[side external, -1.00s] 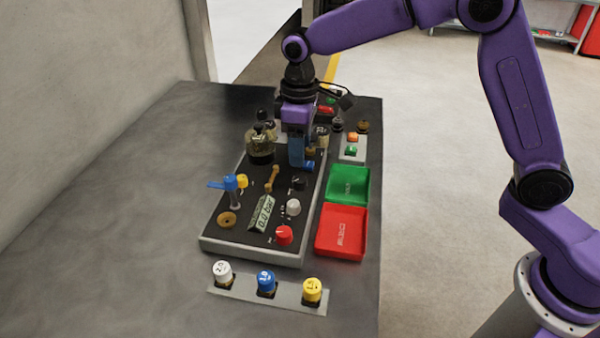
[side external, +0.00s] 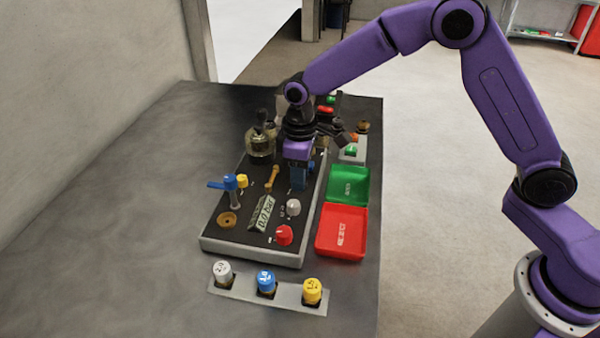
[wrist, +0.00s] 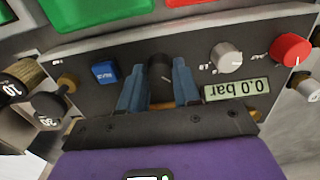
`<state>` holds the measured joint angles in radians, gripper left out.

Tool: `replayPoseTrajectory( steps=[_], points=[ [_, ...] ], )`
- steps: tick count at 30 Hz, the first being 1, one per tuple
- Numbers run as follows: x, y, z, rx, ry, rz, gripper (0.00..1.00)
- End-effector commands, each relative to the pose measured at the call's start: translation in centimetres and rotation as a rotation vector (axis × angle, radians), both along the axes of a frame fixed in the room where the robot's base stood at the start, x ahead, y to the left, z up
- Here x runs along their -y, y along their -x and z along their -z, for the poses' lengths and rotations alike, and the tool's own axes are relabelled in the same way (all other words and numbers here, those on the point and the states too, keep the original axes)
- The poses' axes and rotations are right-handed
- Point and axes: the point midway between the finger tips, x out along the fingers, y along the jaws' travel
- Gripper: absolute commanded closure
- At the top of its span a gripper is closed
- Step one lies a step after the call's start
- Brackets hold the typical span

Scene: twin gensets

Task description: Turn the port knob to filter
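A black knob (wrist: 160,76) stands on the dark panel (wrist: 205,68). In the wrist view it sits between the two blue fingers of my gripper (wrist: 158,82). The fingers are apart, one on each side of the knob; I cannot tell whether they touch it. In the side view my gripper (side external: 300,182) points down over the panel and hides this knob. A white knob (side external: 293,207) and a red knob (side external: 284,235) stand nearer on the same panel. The knob labels are too small to read, so I cannot confirm which is port.
A display (side external: 264,213) reads 0.0 bar beside the knobs. A blue-handled valve (side external: 228,185) and a glass bowl (side external: 260,145) stand to the left. Green (side external: 365,186) and red (side external: 362,236) trays lie right. A rack (side external: 240,289) with white, blue and yellow caps lies in front.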

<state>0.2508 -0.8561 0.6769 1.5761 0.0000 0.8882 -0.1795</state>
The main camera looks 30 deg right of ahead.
Motion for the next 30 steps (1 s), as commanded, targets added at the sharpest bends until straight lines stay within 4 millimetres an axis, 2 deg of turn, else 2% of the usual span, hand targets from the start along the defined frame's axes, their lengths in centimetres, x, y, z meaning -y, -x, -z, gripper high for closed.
replayPoseTrajectory(
  steps=[1,2,14,20,30],
  points=[
    [-0.02,0.01,-0.02,0.0,0.0,0.0,0.94],
    [-0.02,0.01,-0.02,0.0,0.0,0.0,0.98],
    [-0.06,0.03,-0.05,0.0,0.0,0.062,0.98],
    [-0.11,0.02,-0.05,0.0,0.0,0.191,0.98],
    [-0.06,-0.01,-0.06,0.0,0.0,0.508,0.98]
  ],
)
